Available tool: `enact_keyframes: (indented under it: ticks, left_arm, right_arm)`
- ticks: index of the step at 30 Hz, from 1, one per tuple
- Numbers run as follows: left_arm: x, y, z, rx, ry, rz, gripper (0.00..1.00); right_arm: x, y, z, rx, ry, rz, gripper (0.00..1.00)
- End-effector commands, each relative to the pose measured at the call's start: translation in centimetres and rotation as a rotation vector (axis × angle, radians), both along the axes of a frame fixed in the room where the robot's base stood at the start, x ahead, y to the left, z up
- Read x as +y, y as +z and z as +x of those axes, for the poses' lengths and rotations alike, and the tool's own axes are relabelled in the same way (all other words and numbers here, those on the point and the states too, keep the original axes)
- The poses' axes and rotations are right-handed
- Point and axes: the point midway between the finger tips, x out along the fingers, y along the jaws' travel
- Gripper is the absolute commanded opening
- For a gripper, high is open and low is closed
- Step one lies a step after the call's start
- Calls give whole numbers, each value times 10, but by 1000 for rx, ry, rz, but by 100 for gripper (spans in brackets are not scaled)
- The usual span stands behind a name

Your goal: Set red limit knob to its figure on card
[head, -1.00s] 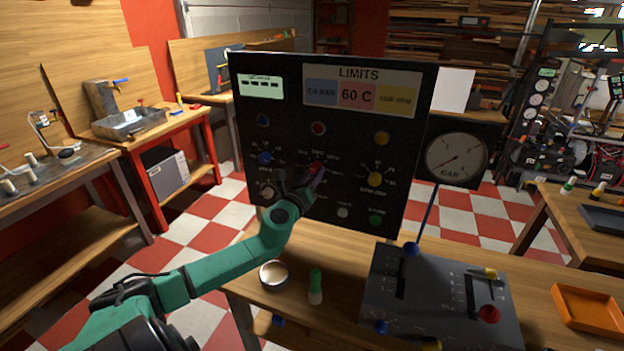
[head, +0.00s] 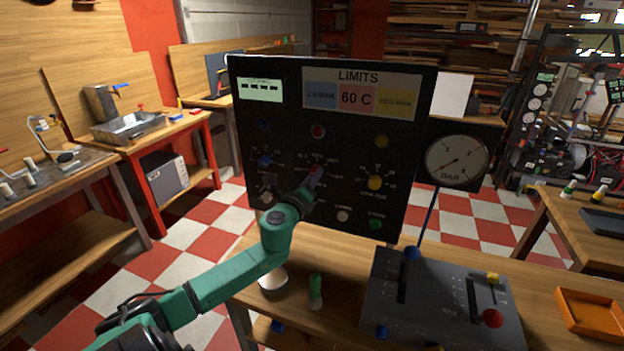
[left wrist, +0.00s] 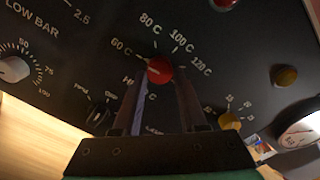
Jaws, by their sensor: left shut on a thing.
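The red limit knob (left wrist: 159,70) sits on the dark panel, with a dial marked 60 C, 80 C, 100 C and 120 C around it in the left wrist view. A white mark at its upper edge lies near the 60 C side; its exact reading is hard to tell. My left gripper (left wrist: 160,88) is shut on the knob, one finger on each side. In the head view my left gripper (head: 312,180) largely covers the knob. The LIMITS card (head: 361,76) at the panel's top has a red field (head: 357,97) reading 60 C. My right gripper is out of view.
A blue knob (head: 265,160) and a yellow knob (head: 375,183) flank the red one. A pressure gauge (head: 457,160) stands to the right. A grey lever box (head: 440,300), a white bowl (head: 273,281) and a green-topped bottle (head: 316,290) are on the bench below.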

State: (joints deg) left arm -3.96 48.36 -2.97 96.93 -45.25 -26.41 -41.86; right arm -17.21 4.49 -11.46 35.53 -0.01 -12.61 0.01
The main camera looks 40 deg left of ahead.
Motion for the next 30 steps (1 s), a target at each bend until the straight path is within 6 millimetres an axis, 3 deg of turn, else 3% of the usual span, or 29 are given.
enact_keyframes:
  ticks: [1, 2, 3, 4, 17, 23, 30]
  left_arm:
    - [0, 0, 0, -1, 0, -3, 0]
    - [0, 0, 0, -1, 0, -3, 49]
    - [0, 0, 0, -1, 0, -2, 64]
    - [0, 0, 0, -1, 0, -2, 72]
    - [-2, -1, -7, 1, 1, 0, 72]
    - [-15, -4, -41, 4, -3, -2, 72]
    - [-34, -5, -97, 3, 0, -8, 72]
  right_arm:
    - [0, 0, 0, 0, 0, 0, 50]
    - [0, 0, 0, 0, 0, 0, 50]
    - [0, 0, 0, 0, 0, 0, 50]
    - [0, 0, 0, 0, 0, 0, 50]
    - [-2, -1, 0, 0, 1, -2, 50]
    - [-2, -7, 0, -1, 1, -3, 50]
    - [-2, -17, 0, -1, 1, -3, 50]
